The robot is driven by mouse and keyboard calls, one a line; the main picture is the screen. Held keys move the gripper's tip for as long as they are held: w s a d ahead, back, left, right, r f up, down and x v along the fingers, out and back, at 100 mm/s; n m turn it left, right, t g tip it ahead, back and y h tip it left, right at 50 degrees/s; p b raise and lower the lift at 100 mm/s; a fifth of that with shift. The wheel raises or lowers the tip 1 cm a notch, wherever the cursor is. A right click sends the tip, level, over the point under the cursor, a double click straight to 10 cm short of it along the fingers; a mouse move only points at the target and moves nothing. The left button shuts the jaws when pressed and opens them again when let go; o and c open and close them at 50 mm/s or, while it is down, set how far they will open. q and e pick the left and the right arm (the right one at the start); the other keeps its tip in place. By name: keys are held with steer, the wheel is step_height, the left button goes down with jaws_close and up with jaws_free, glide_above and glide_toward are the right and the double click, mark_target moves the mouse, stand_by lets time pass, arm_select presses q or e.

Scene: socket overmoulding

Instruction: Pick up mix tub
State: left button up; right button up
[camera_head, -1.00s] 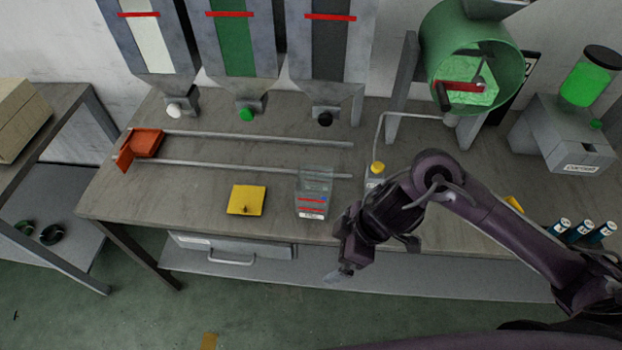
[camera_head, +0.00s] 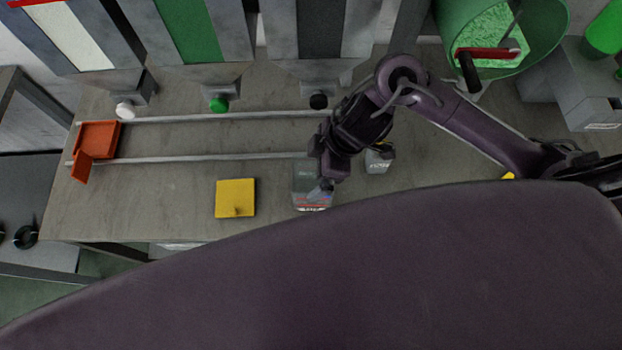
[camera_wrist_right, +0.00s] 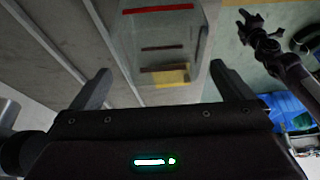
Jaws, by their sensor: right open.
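The mix tub, as I take it, is a clear box (camera_head: 303,182) with a pale label and red marks on its front. It stands upright at the bench's front edge, by the ends of the rails. My right gripper (camera_head: 326,184) is open and empty at the tub's right rear side, partly covering it. In the right wrist view the see-through tub (camera_wrist_right: 160,45) is ahead, between and beyond the open fingers. I cannot tell if they touch it. A dark arm at the upper right there appears to be my left one, with its gripper (camera_wrist_right: 250,20) small and unclear.
A yellow square plate (camera_head: 235,198) lies left of the tub. An orange tray (camera_head: 98,139) sits at the rails' left end. A small white container (camera_head: 378,160) stands close right of my gripper. Hoppers hang behind the rails; a green drum (camera_head: 548,35) is at back right.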

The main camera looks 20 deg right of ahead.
steer(key=x, duration=0.5)
steer(key=shift+s+d+f, duration=0.2)
steer(key=shift+d+f, duration=0.05)
steer(key=shift+f, duration=0.1)
steer(key=c, duration=1.1)
arm_select(q)
steer(key=shift+s+a+f, duration=0.15)
steer(key=shift+s+f, duration=0.1)
arm_select(e)
steer(key=shift+c, duration=0.2)
steer(key=shift+r, duration=0.1)
arm_select(q)
step_height(320, 180, up, 8)
steer(key=p, duration=0.7)
steer(key=shift+f, duration=0.25)
arm_select(e)
step_height(320, 180, up, 20)
